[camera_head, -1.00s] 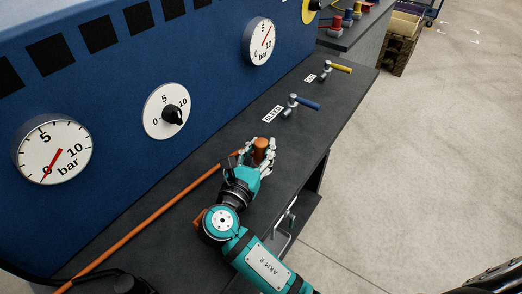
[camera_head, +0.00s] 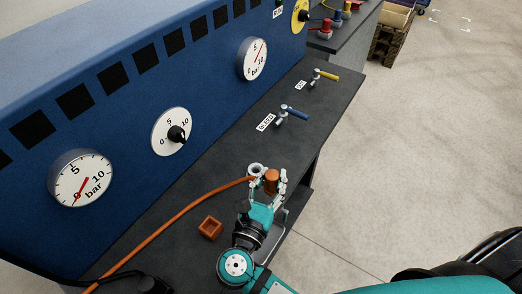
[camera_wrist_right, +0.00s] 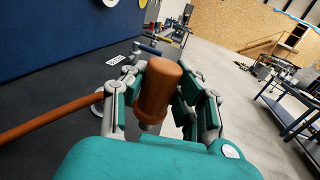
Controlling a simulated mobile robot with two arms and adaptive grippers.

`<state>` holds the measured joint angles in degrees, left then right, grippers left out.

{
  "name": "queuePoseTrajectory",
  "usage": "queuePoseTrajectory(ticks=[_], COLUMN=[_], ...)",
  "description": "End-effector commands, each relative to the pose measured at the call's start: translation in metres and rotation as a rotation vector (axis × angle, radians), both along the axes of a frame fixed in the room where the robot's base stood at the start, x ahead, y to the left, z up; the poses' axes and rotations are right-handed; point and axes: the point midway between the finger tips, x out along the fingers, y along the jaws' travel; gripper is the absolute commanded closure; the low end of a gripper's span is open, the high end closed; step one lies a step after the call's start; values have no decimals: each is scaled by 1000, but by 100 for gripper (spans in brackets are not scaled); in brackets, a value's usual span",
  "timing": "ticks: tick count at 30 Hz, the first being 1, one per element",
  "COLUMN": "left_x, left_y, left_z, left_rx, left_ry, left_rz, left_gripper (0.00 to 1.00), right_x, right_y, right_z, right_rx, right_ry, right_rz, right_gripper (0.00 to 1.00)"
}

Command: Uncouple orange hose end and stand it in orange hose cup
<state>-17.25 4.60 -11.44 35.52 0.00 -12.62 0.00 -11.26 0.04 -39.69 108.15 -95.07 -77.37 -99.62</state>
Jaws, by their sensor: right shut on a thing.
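The orange hose end (camera_head: 271,182) is a thick upright cylinder; it also shows in the right wrist view (camera_wrist_right: 158,88), with a grey metal tip below it. My right gripper (camera_head: 270,187) is shut on it, fingers on both sides. A round grey metal fitting (camera_head: 255,169) stands on the bench just left of the hose end and looks apart from it. The orange hose (camera_head: 160,227) trails left along the bench. A small square open orange cup (camera_head: 210,228) stands on the bench to the left of my right wrist and looks empty. My left gripper is not in view.
The dark bench top (camera_head: 222,190) runs along a blue panel with gauges (camera_head: 80,178). A blue-handled valve (camera_head: 292,112) and a yellow-handled valve (camera_head: 322,76) stand farther along the bench. The bench between cup and panel is mostly clear apart from the hose.

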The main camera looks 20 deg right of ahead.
Motion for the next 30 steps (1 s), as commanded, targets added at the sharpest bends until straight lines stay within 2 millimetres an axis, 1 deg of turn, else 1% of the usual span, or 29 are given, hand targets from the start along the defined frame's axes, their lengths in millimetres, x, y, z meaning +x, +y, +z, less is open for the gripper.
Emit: queuePoseTrajectory(ticks=[1, 6, 9, 12, 17, 30], left_x=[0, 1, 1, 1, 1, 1], left_y=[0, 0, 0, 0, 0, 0], left_z=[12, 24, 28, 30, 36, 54], left_rx=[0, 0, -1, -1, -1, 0], left_ry=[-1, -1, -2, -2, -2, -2], left_rz=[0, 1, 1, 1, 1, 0], left_gripper=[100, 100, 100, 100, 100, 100], right_x=[-12, -40, -51, -57, -62, -62], right_y=[-1, -3, -4, -5, -5, -5], right_z=[6, 7, 6, 7, 11, 27], right_rx=[-2, -1, -1, -1, -1, 0], right_ry=[4, 2, 2, -1, -2, -1], right_rz=[0, 1, -1, 0, 0, -1], right_gripper=[100, 100, 100, 100, 100, 100])
